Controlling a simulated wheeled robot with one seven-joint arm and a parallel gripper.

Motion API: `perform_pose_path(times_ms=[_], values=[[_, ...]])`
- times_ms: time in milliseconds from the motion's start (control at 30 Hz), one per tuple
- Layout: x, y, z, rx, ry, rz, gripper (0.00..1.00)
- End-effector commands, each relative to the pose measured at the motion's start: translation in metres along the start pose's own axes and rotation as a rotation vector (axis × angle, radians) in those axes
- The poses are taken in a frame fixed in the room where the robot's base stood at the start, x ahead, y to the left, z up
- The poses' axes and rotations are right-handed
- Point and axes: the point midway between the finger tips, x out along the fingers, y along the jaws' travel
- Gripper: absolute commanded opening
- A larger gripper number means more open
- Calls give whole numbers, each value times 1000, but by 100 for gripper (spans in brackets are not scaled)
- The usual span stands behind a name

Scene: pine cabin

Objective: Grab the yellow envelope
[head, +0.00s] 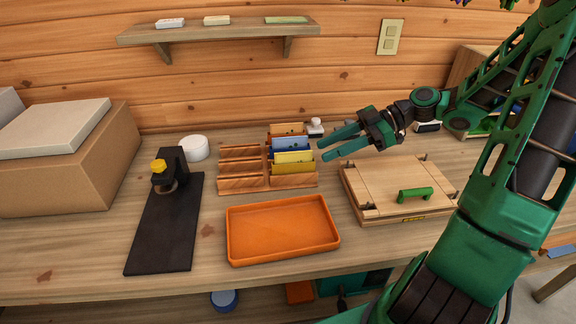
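The yellow envelope (293,158) stands upright in the front part of a wooden rack (230,186) near the middle of the table. A blue envelope (290,143) stands just behind it. An orange-brown envelope (286,129) is behind the blue one. My gripper (323,148) reaches in from the right, its two green fingers pointing left. Its fingertips are close to the right of the envelopes in the picture. The fingers are apart, and I see nothing between them. The lower part of the yellow envelope is hidden by the rack.
An orange tray (283,262) lies in front of the rack. A wooden box with a green handle (414,194) is to the right. A black stand with a yellow knob (167,210), a white round container (195,148) and a cardboard box (92,165) are to the left. A small white-topped object (315,127) stands behind the gripper.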

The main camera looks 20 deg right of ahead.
Motion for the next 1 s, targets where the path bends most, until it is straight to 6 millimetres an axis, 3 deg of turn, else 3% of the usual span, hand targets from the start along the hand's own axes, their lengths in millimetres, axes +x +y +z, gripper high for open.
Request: perform_pose_path(times_ms=[300,567,800,1000], values=[[43,0,-1,0,2,-5,34],[62,0,-2,-2,1,-5,34],[94,4,-6,-1,2,-7,34],[109,4,-5,-2,0,-6,34]])
